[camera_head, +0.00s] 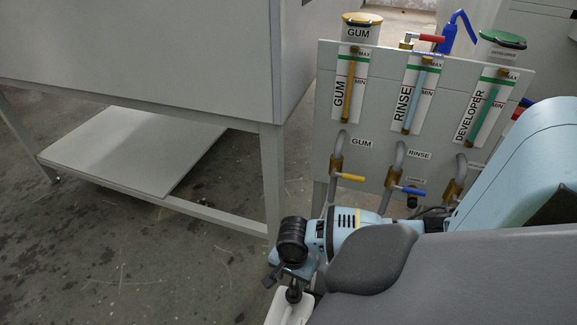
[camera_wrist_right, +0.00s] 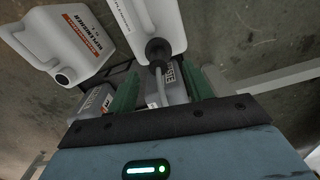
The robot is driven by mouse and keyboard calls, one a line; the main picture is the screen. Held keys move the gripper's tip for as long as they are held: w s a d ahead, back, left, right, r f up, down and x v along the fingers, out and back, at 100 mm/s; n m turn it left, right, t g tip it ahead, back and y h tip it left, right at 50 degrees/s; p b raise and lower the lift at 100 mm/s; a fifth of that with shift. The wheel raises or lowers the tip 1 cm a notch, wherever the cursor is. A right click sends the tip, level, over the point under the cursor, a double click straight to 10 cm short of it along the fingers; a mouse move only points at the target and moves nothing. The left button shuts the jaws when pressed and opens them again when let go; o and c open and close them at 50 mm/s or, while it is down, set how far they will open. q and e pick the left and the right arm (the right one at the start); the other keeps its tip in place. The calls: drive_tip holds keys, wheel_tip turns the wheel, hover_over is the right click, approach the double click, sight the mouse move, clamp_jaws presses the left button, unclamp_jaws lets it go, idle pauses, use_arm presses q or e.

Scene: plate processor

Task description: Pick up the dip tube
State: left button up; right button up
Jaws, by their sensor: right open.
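The dip tube (camera_wrist_right: 158,53) has a black cap-like end at the mouth of a white canister (camera_wrist_right: 160,18), with a thin grey tube running from it toward my wrist. My right gripper (camera_wrist_right: 164,90) is open, its two green fingers apart, with the tube in line between them; contact is not visible. In the head view my right gripper (camera_head: 287,273) points down over the black part of the dip tube (camera_head: 293,293), above the white canister (camera_head: 285,311). Any tube length inside the canister is hidden. My left gripper is not in view.
A panel (camera_head: 390,135) with gauges, hoses and valves stands behind my right arm. A grey cabinet (camera_head: 150,50) is left, with open floor beside it.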

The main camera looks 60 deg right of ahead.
sight(294, 284)
drive_tip(key=shift+w+d, duration=0.2)
drive_tip(key=shift+d, duration=0.05)
drive_tip(key=shift+f+b, duration=0.75)
drive_tip(key=shift+f, duration=0.6)
drive_tip(key=f+b, duration=0.2)
drive_tip(key=f, duration=0.1)
drive_tip(key=f+b, duration=0.1)
drive_tip(key=f, duration=0.1)
drive_tip(key=shift+s+d+f+b, duration=0.15)
drive_tip(key=shift+s+b, duration=0.15)
drive_tip(key=shift+s, duration=0.05)
use_arm(q)
drive_tip(key=shift+g, duration=0.4)
drive_tip(key=f, duration=0.3)
drive_tip(key=s+f, duration=0.1)
drive_tip(key=f, duration=0.1)
drive_tip(key=shift+f, duration=0.4)
use_arm(e)
drive_tip(key=c, duration=1.1)
use_arm(q)
drive_tip(key=shift+s, duration=0.15)
use_arm(e)
clamp_jaws()
